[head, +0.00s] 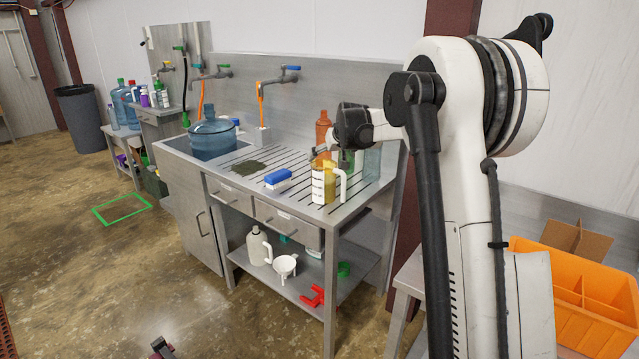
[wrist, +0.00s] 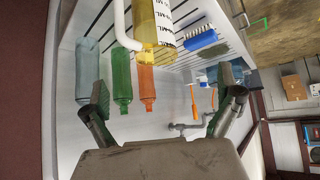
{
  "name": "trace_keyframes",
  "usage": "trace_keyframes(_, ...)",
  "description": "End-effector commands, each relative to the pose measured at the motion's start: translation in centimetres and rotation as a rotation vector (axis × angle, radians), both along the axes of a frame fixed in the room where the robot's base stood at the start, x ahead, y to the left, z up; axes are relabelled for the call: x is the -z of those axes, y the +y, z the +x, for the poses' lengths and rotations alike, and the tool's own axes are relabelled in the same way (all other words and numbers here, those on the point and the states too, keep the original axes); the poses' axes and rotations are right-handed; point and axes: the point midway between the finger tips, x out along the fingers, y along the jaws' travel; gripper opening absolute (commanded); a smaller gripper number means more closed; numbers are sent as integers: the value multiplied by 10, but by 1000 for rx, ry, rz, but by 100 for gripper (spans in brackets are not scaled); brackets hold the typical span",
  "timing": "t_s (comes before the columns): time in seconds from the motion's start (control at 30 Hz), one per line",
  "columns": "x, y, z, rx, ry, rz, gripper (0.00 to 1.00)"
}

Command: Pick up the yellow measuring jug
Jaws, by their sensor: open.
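The yellow measuring jug (head: 322,186) stands upright on the slatted drainboard near the bench's front right corner. It has a white handle on its right and a white label with black markings. In the wrist view the jug (wrist: 156,24) is at the top, partly cut off by the frame, with its handle to the left. My gripper (wrist: 164,84) is open and empty, its two fingers spread wide. The jug is not between the fingers. In the head view my gripper (head: 345,158) is beside the jug's top, partly hidden behind it; any contact cannot be told.
Close to my gripper stand an orange bottle (wrist: 146,85), a green bottle (wrist: 121,80) and a clear bluish bottle (wrist: 88,70). A blue brush (head: 278,179) lies left of the jug. A large blue water jug (head: 212,138) stands at the sink.

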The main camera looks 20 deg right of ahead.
Motion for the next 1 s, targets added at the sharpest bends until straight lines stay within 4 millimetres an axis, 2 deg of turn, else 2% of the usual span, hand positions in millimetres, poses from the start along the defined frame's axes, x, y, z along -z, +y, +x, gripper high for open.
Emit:
trace_keyframes(0.1, 9, -19, 18, 9, -7, 0, 99)
trace_keyframes(0.23, 17, -28, 27, 13, -11, -2, 99)
trace_keyframes(0.43, 29, -32, 40, 13, -12, -3, 99)
trace_keyframes(0.8, 66, -38, 76, 13, -12, -3, 99)
trace_keyframes(1.0, 77, -40, 87, 13, -12, -4, 99)
